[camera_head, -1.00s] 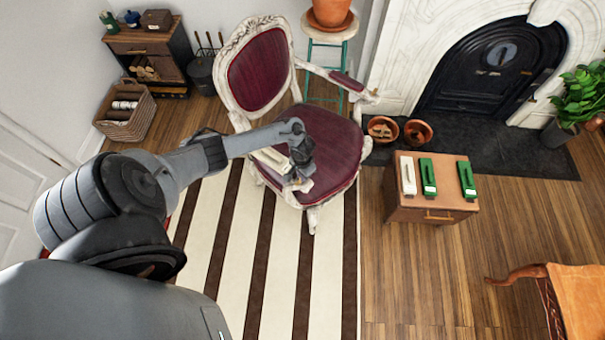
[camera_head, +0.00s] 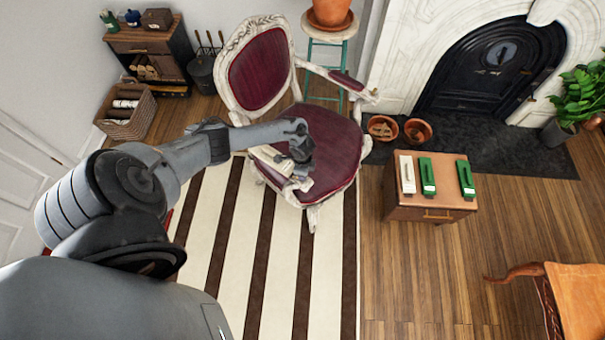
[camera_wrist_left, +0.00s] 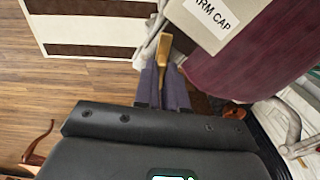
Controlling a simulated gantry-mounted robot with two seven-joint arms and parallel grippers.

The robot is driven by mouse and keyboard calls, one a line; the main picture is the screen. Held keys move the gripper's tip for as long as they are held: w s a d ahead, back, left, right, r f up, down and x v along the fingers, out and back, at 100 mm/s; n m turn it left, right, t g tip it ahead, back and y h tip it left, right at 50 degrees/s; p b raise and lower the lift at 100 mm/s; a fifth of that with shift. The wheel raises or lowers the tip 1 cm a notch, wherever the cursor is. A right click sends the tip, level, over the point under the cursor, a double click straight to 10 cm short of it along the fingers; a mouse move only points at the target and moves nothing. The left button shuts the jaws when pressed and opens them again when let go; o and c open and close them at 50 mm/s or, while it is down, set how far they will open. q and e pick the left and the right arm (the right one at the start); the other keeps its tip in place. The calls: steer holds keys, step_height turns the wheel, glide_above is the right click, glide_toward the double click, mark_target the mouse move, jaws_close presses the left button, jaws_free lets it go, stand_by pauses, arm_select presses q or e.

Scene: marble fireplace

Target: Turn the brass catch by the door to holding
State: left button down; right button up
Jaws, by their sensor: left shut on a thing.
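My left gripper (camera_head: 300,168) is over the near-left edge of the burgundy chair seat (camera_head: 335,140). In the left wrist view its two dark fingers (camera_wrist_left: 162,85) are shut on a narrow brass lever, which I take to be the brass catch (camera_wrist_left: 163,48). The lever sticks out beyond the fingertips. Beside it is a cream block (camera_wrist_left: 220,22) whose label reads "ARM CAP", also partly visible in the head view (camera_head: 268,158). In the head view the gripper hides the catch. My right gripper is not in view.
The chair has a carved white frame (camera_head: 285,40). A white door (camera_head: 30,180) stands at the left. A small wooden cabinet (camera_head: 435,165) with one white and two green items stands right of the chair.

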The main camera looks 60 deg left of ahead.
arm_select(q)
steer(key=m, duration=0.5)
steer(key=shift+b, duration=0.4)
stand_by(0.3)
steer(key=c, duration=1.2)
jaws_free()
steer(key=shift+r, duration=0.1)
step_height(320, 180, up, 11)
steer(key=p, duration=0.3)
steer(key=shift+f, duration=0.2)
